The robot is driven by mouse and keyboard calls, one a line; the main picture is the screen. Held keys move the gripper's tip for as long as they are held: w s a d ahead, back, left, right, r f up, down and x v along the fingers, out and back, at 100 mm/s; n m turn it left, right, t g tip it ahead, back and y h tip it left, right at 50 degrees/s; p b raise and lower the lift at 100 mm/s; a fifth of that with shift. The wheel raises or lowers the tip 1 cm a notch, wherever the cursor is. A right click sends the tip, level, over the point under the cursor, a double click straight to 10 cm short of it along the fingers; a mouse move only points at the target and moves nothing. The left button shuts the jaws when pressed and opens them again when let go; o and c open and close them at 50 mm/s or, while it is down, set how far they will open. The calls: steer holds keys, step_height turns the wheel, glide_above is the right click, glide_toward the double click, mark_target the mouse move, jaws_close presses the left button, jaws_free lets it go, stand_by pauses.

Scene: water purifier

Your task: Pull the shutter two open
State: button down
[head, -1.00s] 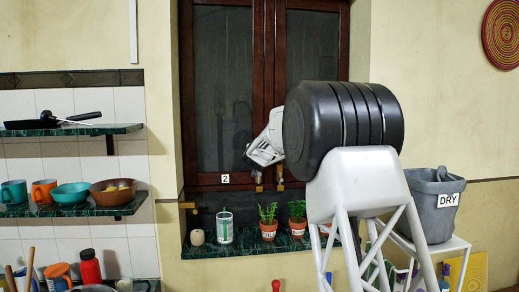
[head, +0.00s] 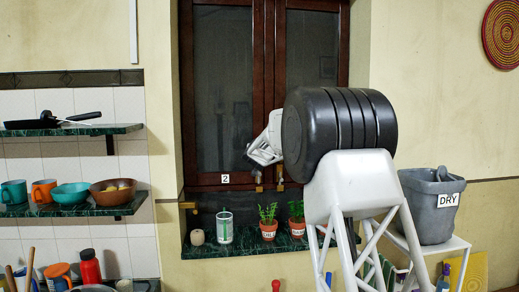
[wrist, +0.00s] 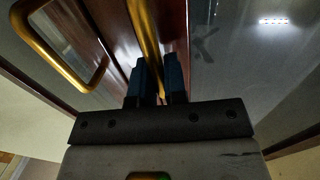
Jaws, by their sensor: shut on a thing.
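Shutter two (head: 220,100) is the left dark-wood shutter with a glass pane and a "2" label (head: 225,178) low on its frame. It looks shut or nearly so in the head view. My gripper (head: 257,173) is at the lower inner edge of this shutter, by its brass handle (head: 258,187). In the wrist view my gripper (wrist: 158,75) is shut on a brass handle (wrist: 145,25), which runs between the two dark fingers. The other brass handle (wrist: 45,45) is apart from the fingers, at the left. My black arm link hides part of the right shutter (head: 312,50).
The sill below holds a beige round object (head: 197,237), a clear tumbler (head: 224,228) and potted plants (head: 268,225). Shelves with dishes (head: 70,195) are at the left. A grey DRY bucket (head: 432,215) stands at the right.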

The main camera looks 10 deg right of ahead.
steer(key=shift+s, duration=0.15)
steer(key=s+a+m+g+h, duration=0.35)
steer(key=s+a+h, duration=0.2)
steer(key=s, duration=0.55)
steer(key=s+a+m+g+h, duration=0.35)
steer(key=s+a+h, duration=0.2)
steer(key=s, duration=0.45)
steer(key=s+a, duration=0.4)
steer(key=a, duration=0.8)
steer(key=s+a+t, duration=0.1)
steer(key=s+a, duration=0.3)
steer(key=a, duration=0.8)
steer(key=shift+m+y, duration=0.3)
steer(key=shift+m, duration=0.1)
steer(key=shift+s, duration=0.1)
steer(key=c, duration=1.2)
jaws_free()
